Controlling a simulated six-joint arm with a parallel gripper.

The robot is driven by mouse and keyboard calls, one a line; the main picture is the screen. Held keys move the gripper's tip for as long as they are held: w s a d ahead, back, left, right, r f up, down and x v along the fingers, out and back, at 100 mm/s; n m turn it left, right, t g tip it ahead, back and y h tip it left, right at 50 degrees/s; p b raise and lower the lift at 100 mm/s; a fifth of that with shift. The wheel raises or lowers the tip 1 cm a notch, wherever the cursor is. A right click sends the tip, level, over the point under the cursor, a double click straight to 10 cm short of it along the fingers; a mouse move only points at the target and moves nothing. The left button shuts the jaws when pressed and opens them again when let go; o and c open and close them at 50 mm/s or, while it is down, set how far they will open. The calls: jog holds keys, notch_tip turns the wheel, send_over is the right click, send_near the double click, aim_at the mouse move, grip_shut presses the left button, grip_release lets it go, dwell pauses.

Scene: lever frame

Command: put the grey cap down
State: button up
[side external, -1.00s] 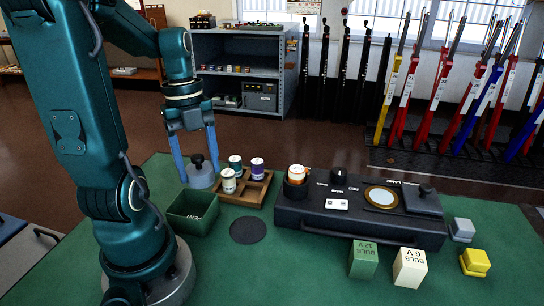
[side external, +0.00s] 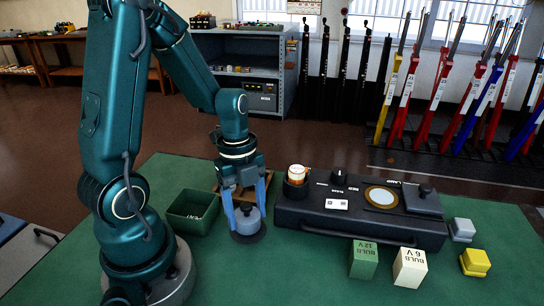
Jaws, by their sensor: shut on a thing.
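The grey cap (side external: 247,219), a round lid with a dark knob, is between the blue fingers of my gripper (side external: 247,212). My gripper points down and is shut on the cap. The cap is over the dark round mat (side external: 262,236) on the green table, whose rim shows around the cap's lower edge. I cannot tell whether the cap touches the mat or hangs just above it.
A green bin (side external: 191,212) stands left of the cap. A wooden tray (side external: 266,184), mostly hidden by my gripper, is behind. A black tester box (side external: 360,212) stands close on the right. A green bulb box (side external: 363,259) and a white bulb box (side external: 409,267) stand in front of it.

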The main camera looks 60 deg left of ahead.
jog(key=shift+f, duration=0.4)
jog(key=shift+f, duration=0.2)
jog(key=o, duration=1.3)
jog(key=shift+o, duration=0.2)
